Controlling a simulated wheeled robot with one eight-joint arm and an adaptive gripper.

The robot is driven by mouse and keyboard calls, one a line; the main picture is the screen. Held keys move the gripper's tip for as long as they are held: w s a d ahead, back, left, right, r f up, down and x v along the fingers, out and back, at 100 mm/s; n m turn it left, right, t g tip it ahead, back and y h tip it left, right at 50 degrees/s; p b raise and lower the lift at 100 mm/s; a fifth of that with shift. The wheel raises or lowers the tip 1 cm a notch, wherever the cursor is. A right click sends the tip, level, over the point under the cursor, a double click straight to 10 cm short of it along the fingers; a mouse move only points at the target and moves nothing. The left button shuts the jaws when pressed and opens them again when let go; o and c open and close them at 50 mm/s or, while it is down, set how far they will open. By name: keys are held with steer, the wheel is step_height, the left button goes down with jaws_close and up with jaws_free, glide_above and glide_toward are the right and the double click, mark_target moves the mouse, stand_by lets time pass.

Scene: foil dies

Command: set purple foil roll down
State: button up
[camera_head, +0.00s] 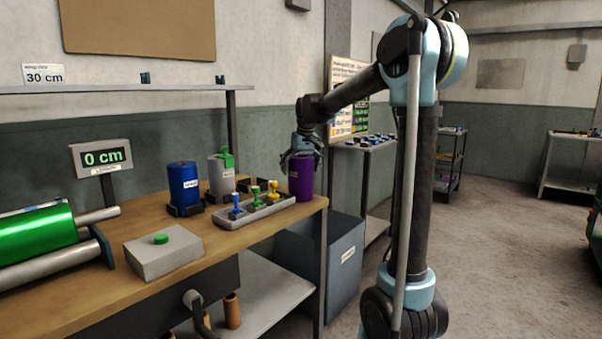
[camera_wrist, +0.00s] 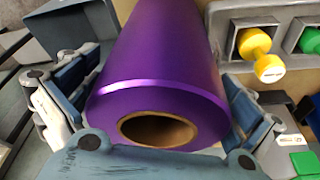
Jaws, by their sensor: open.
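The purple foil roll (camera_head: 301,182) stands upright at the right end of the wooden bench (camera_head: 262,228). My gripper (camera_head: 302,152) is above and around its upper part. In the wrist view the purple foil roll (camera_wrist: 160,65) fills the middle, with its brown hollow core toward the camera. The fingers of my gripper (camera_wrist: 160,92) are open, one on each side of the roll. Whether a finger touches it is hard to tell.
A grey tray (camera_head: 240,221) with blue, green and yellow dies sits left of the roll. A blue roll (camera_head: 183,184) and a grey roll (camera_head: 220,176) stand in holders behind. A grey box with a green button (camera_head: 163,255) is at the front. A blue-grey bin (camera_head: 335,270) stands beside the bench.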

steer(key=v, duration=1.2)
steer(key=shift+r, duration=0.1)
